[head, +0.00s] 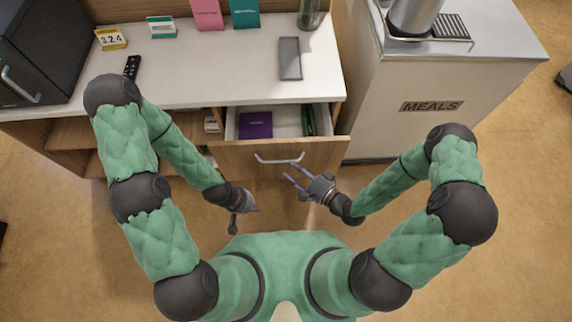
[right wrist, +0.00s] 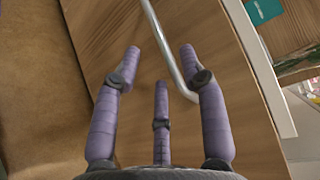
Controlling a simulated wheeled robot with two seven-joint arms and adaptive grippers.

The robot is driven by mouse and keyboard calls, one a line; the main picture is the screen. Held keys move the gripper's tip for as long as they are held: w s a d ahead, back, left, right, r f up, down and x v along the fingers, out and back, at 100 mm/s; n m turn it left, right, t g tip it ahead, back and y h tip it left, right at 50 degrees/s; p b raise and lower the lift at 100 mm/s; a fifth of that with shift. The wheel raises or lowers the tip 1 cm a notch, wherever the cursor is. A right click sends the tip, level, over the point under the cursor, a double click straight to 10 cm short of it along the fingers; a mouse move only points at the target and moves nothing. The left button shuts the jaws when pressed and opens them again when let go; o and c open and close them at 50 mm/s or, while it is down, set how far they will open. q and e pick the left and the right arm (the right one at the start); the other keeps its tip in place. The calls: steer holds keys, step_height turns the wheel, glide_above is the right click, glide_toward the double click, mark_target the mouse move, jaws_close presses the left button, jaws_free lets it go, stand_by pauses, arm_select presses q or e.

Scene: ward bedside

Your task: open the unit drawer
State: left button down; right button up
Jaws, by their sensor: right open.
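The unit drawer (head: 225,158) is pulled part way out of the white-topped unit, and its inside shows. A purple book (head: 255,125) and a slim green item (head: 309,120) lie in it. Its wooden front carries a pale metal bar handle (head: 279,160). My right gripper (head: 293,177) is open just in front of the handle's right part. In the right wrist view, the handle (right wrist: 170,50) passes between the spread fingertips (right wrist: 160,58), with no finger closed on it. My left gripper (head: 252,209) hangs lower left of the drawer front; its finger state is unclear.
A meals cabinet (head: 400,130) stands right of the drawer. The floor left of my left arm is clear.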

steer(key=shift+b+x, duration=0.45)
steer(key=shift+x, duration=1.6)
jaws_close()
